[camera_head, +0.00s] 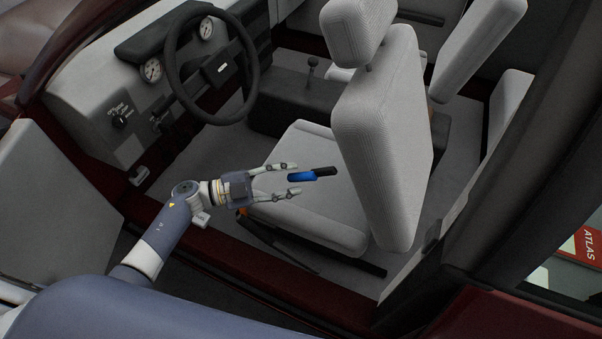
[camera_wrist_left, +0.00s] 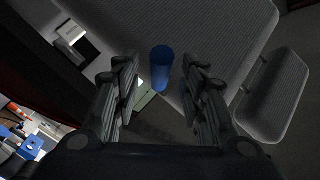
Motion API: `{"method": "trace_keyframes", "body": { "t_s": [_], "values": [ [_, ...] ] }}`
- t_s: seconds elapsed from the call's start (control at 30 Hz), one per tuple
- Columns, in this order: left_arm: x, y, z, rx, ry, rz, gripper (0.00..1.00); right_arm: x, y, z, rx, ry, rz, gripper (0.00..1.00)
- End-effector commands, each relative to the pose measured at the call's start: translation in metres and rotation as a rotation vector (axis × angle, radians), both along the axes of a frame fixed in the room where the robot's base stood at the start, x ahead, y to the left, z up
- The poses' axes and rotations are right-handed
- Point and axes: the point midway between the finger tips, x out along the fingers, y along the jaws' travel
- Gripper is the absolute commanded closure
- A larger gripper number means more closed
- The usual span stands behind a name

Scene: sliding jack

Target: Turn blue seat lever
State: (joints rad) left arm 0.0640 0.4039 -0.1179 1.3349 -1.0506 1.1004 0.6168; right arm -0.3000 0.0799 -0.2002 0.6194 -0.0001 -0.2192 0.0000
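The blue seat lever (camera_head: 302,177) shows as a short blue cylinder with a black part at its right end, in front of the grey seat cushion. My left gripper (camera_head: 290,179) points right toward it, with its two fingers apart and the blue end at the fingertips. In the left wrist view the blue lever (camera_wrist_left: 162,68) stands between the tips of the open fingers (camera_wrist_left: 160,60), with a visible gap on each side. How the lever joins the seat cannot be seen. My right gripper is not in view.
The seat backrest (camera_head: 384,135) rises right of the lever. The steering wheel (camera_head: 211,67) and dashboard (camera_head: 85,85) are up and left. The dark red door sill (camera_head: 260,280) runs below my left gripper. A gear stick (camera_head: 312,68) stands beyond the seat.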

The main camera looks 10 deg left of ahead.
Motion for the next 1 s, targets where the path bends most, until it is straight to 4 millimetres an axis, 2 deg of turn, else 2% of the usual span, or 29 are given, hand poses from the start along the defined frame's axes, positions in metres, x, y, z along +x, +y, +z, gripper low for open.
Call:
{"method": "trace_keyframes", "body": {
  "t_s": [0.2, 0.57, 0.77, 1.0],
  "values": [
    [0.013, -0.024, 0.001, -0.001, 0.000, 0.001, 0.61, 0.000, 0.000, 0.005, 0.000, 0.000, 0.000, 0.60],
    [0.015, -0.030, 0.000, 0.001, 0.000, 0.001, 0.61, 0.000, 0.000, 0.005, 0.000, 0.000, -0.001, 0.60],
    [0.015, -0.029, 0.000, 0.001, 0.000, 0.001, 1.00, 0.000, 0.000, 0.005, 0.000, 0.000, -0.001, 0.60],
    [0.014, -0.030, 0.000, 0.009, 0.001, -0.002, 1.00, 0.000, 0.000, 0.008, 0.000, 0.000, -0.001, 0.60]
  ]
}}
